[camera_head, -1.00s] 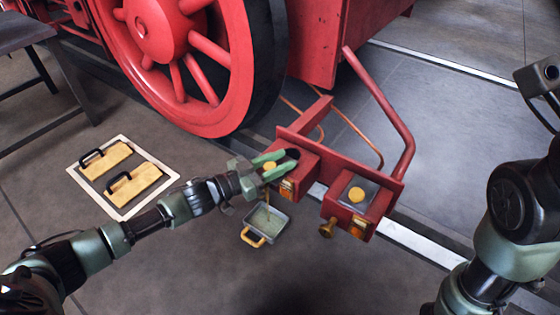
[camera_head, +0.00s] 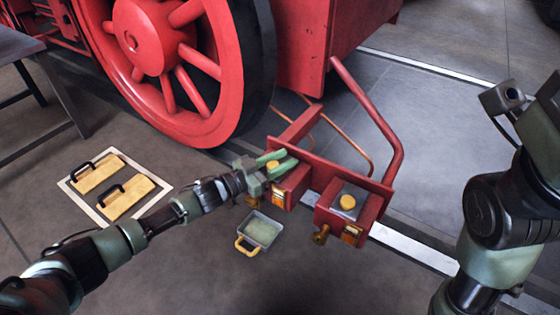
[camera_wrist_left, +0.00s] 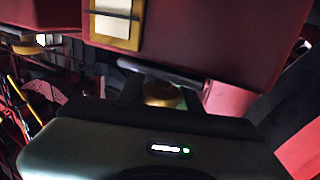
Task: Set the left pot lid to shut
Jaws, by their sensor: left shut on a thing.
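The left pot (camera_head: 291,190) is a small red box on the near side of the red beam, with a brass-framed sight glass on its front. The yellow knob (camera_head: 272,165) of its lid shows between the green fingers of my left gripper (camera_head: 279,159), which is shut on it. The fingers cover most of the lid, so I cannot tell how it sits on the pot. In the left wrist view a dark lid edge (camera_wrist_left: 158,72) and the brass knob (camera_wrist_left: 162,94) show below the red pot. My right arm stands at the right; its gripper is out of view.
The right pot (camera_head: 329,213) has a grey lid with a yellow knob (camera_head: 347,202) and a brass tap. A grey tray (camera_head: 244,231) with greenish liquid lies on the floor. A red rail (camera_head: 372,117) rises behind the pots.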

